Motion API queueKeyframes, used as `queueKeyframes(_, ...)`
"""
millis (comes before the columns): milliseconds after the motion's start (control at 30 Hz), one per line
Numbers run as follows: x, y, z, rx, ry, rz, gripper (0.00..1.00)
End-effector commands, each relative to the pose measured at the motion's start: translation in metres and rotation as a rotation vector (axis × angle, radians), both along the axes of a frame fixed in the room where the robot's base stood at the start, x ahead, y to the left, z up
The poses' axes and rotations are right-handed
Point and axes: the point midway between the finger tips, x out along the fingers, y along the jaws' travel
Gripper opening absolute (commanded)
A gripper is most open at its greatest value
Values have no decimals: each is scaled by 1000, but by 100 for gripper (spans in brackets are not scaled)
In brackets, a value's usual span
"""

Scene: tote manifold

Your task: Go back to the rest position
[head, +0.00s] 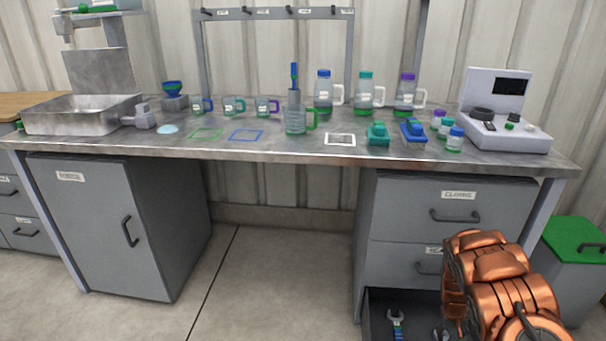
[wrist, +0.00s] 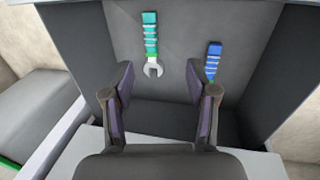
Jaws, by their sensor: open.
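My gripper (wrist: 160,92) is open and empty in the wrist view, above an open drawer (wrist: 260,85). A wrench with a green handle (wrist: 151,38) lies in the drawer, ahead of the gap between the fingers. A blue-handled tool (wrist: 212,62) lies to its right, close to the right fingertip, and its lower end is hidden. In the head view my copper-coloured arm hides the right part of the open bottom drawer (head: 375,318). The gripper itself is not visible there. The green-handled wrench (head: 396,325) shows inside the drawer.
A metal workbench (head: 270,150) carries mugs, bottles, brushes and a device (head: 500,110). Closed drawers (head: 420,205) sit above the open one. A grey cabinet (head: 110,225) stands left, a green-lidded bin (head: 575,250) right. The floor (head: 260,270) between the cabinets is clear.

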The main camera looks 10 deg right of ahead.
Motion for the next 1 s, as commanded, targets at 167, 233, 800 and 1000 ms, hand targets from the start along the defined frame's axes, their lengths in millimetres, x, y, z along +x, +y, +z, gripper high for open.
queueKeyframes(167, -4, -2, 84, -57, 49, -13, 58)
queueKeyframes(233, -6, 1, 114, -76, 63, -22, 58)
queueKeyframes(800, -25, 77, 339, -130, 93, -83, 58)
queueKeyframes(1000, -40, 124, 405, -109, 85, -86, 58)
